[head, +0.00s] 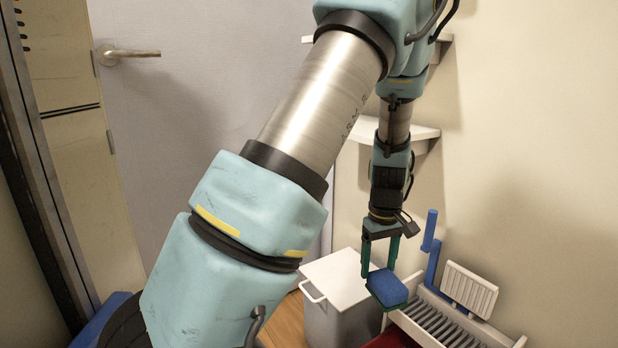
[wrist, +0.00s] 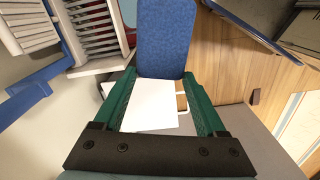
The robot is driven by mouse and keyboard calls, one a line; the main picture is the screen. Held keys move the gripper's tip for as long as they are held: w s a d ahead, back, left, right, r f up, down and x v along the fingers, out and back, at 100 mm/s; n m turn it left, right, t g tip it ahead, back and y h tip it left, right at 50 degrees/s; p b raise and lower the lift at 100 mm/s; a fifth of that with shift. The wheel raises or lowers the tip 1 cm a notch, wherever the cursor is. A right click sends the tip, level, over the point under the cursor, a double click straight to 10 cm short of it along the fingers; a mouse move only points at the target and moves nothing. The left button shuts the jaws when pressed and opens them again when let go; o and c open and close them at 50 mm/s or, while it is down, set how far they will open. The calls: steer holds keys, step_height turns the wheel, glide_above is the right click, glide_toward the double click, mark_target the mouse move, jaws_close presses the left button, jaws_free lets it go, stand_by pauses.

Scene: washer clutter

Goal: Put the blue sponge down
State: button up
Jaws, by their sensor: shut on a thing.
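The blue sponge (head: 388,288), with a dark green layer on its underside, hangs in the air, slightly tilted. My gripper (head: 380,268) is shut on it, with one green finger on each side. In the wrist view the sponge (wrist: 164,42) lies between the fingertips of my gripper (wrist: 162,75) and sticks out past them. The sponge is above and in front of the white rack's left end in the head view; the exact gap below it cannot be told.
A white slatted rack (head: 440,318) stands at lower right, with an upright blue piece (head: 432,262) behind it. A white-lidded bin (head: 338,280) stands left of the sponge. Something red (head: 392,339) lies below. White shelves (head: 425,131) stick out from the wall above.

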steer(key=w+a+f+m, duration=0.1)
steer(key=w+a+m, duration=0.1)
steer(key=a, duration=1.1)
steer(key=w+a+f+m, duration=0.2)
steer(key=a, duration=1.1)
step_height(320, 180, up, 24)
steer(key=w+p, duration=0.3)
steer(key=p, duration=2.6)
steer(key=s+f, duration=0.5)
steer(key=shift+f, duration=0.3)
